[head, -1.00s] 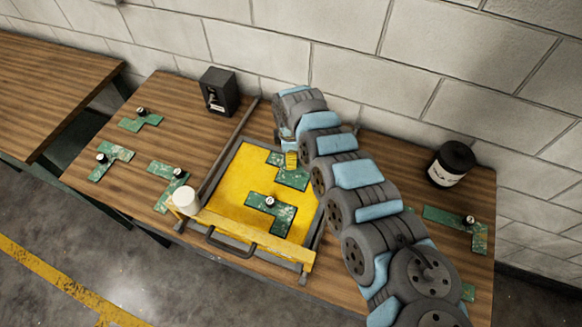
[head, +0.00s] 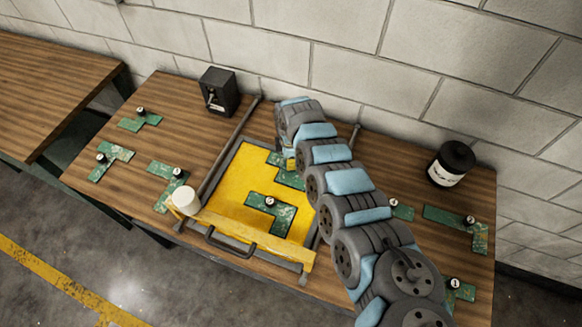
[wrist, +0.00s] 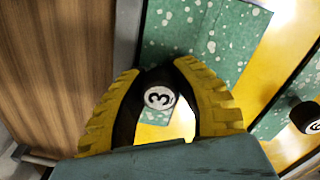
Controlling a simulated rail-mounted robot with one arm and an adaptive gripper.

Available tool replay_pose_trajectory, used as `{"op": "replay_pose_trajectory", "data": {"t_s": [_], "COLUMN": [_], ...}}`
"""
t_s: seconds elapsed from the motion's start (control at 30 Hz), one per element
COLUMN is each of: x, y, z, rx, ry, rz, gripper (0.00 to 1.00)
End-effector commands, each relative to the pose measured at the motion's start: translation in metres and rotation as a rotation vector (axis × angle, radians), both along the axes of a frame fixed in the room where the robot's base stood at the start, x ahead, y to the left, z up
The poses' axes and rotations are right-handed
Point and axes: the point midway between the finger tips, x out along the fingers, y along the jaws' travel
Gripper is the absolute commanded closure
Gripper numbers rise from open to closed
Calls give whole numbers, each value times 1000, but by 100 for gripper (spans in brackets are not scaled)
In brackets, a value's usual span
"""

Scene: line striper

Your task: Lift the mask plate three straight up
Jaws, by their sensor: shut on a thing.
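Mask plate three (wrist: 190,35) is green with white speckles and has a black knob (wrist: 160,97) marked 3 on a white top. In the wrist view my gripper (wrist: 160,78) has its yellow-padded fingers closed on both sides of this knob. In the head view the plate (head: 286,175) shows at the far part of the yellow bed inside the grey frame, and my arm hides part of it. I cannot tell whether it touches the bed. A second green plate (head: 268,212) with a knob lies on the bed nearer the front.
A grey frame (head: 240,238) with a yellow front bar and a white cup (head: 186,200) surrounds the bed. Several green plates lie on the wooden table (head: 345,285) at left and right. A black box (head: 218,91) and a dark jar (head: 450,165) stand near the wall.

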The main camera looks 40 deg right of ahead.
Motion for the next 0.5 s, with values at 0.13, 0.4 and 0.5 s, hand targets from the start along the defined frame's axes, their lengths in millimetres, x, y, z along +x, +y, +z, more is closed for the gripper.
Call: {"op": "replay_pose_trajectory", "data": {"t_s": [0.13, 0.4, 0.5], "x": [0, 0, 0], "y": [0, -2, -3], "z": [0, 17, 33], "rx": [0, 0, -4], "ry": [0, -2, -3], "rz": [0, -1, -2], "gripper": [100, 100, 100]}}
